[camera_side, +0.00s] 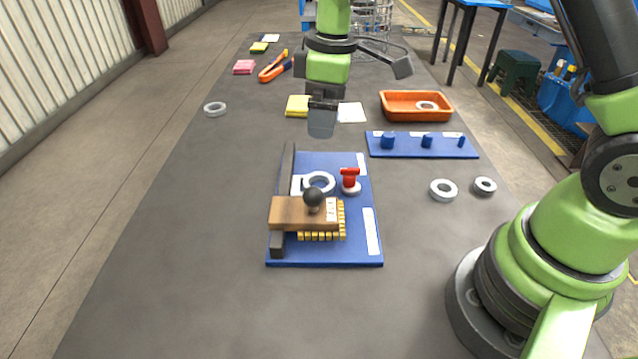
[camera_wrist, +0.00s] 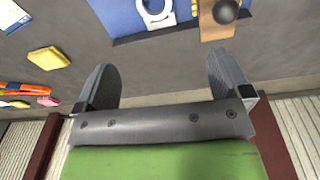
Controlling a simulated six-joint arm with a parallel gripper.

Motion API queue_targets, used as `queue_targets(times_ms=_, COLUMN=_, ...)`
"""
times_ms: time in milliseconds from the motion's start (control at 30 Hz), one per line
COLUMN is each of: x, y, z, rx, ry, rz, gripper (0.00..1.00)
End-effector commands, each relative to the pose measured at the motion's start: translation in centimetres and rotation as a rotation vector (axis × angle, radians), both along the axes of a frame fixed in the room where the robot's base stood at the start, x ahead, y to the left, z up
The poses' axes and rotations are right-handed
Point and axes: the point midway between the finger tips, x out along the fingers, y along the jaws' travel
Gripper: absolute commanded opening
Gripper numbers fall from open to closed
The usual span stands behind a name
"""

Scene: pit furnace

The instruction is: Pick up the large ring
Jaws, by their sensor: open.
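Several pale rings are in the side view, and which one is the large ring is not certain. The biggest-looking one is a white ring (camera_side: 331,187) on the blue fixture board (camera_side: 362,258), just behind a wooden block; it also shows at the top of the wrist view (camera_wrist: 142,12). Two grey rings lie on the table at right, a wider one (camera_side: 434,191) and a smaller one (camera_side: 477,185). Another ring (camera_side: 207,110) lies far left, and one (camera_side: 427,105) is in the orange tray. My gripper (camera_side: 322,120) is open and empty above the table, behind the fixture board; its fingers spread in the wrist view (camera_wrist: 162,82).
The wooden block (camera_side: 285,213) has a black knob (camera_side: 313,196). A red-topped clamp or knob (camera_side: 349,176) stands beside the white ring. A blue peg board (camera_side: 408,152) with three pegs and the orange tray (camera_side: 390,113) are at right. The table's left side is mostly clear.

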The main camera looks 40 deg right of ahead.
Motion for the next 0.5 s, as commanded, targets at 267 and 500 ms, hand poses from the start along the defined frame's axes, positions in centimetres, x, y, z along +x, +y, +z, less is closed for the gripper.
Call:
queue_targets(times_ms=267, x=1.5, y=0.0, z=-5.9, rx=-0.036, ry=0.086, rz=0.179, gripper=0.96)
queue_targets(times_ms=500, x=1.5, y=-0.1, z=-9.4, rx=-0.037, ry=0.092, rz=0.187, gripper=0.96)
